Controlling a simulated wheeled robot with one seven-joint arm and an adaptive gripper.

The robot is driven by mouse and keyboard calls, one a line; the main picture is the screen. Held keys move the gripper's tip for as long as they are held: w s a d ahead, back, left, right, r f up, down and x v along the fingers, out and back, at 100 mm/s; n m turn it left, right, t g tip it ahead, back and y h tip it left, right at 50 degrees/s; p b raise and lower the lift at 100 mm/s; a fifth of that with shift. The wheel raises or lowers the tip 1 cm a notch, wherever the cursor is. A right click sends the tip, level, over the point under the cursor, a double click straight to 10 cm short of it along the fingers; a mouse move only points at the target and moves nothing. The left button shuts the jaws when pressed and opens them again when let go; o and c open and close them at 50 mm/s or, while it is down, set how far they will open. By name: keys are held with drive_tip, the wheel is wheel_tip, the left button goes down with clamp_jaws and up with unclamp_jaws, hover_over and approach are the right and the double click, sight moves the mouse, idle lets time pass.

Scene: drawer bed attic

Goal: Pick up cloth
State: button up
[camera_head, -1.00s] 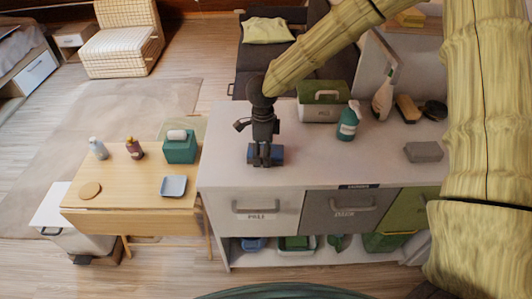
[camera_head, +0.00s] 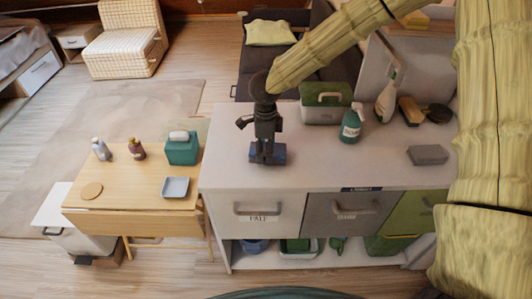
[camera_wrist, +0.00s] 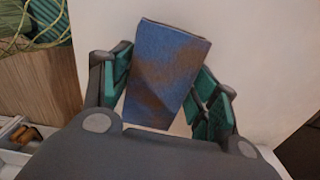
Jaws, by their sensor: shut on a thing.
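The cloth (camera_wrist: 166,72) is a folded blue piece with brownish patches. In the wrist view it sits between the two teal-padded fingers of my gripper (camera_wrist: 165,85), which is shut on it. In the head view the blue cloth (camera_head: 281,154) shows at the fingertips of my gripper (camera_head: 267,155), near the left front part of the white counter (camera_head: 225,165). My fingers hide part of the cloth there. I cannot tell whether the cloth touches the counter or is just above it.
On the counter stand a grey-green caddy (camera_head: 324,107), a teal spray bottle (camera_head: 351,122), a white spray bottle (camera_head: 386,98), a brush (camera_head: 410,112) and a grey block (camera_head: 428,155). A wooden table (camera_head: 125,190) to the left holds a tissue box (camera_head: 182,148) and a tray (camera_head: 175,187).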

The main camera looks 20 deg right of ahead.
wheel_tip(320, 180, up, 2)
drive_tip(key=shift+s+r+b, duration=0.1)
drive_tip(key=shift+b, duration=0.2)
drive_tip(key=s+r+b, duration=0.1)
drive_tip(key=s+b, duration=0.1)
drive_tip(key=s, duration=1.4)
drive_tip(key=shift+a+r+b, duration=0.15)
drive_tip(key=shift+b, duration=0.25)
